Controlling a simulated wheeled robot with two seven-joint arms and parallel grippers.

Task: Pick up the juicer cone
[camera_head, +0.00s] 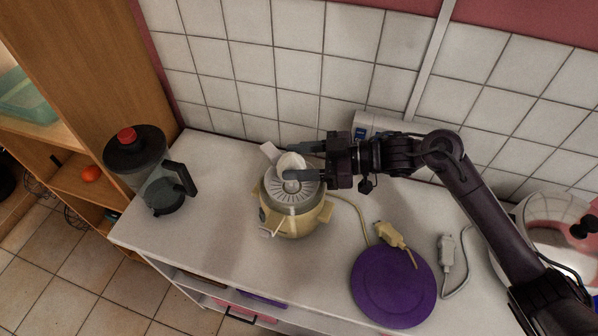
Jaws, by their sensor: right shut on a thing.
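The juicer cone (291,163) is a small white piece at the top of the cream juicer (287,222), which stands upright on the white counter. My right gripper (288,164) reaches in from the right with its fingers on either side of the cone, shut on it. The cone is at or just above the juicer's ribbed strainer; I cannot tell whether it touches it. The fingers hide part of the cone. My left gripper is not in view.
A blender jug (158,180) with a dark lid stands at the counter's left end. A purple disc (393,286) and a cream plug (392,238) lie right of the juicer. The tiled wall (240,60) is close behind. A rounded white and red appliance (560,225) is at the far right.

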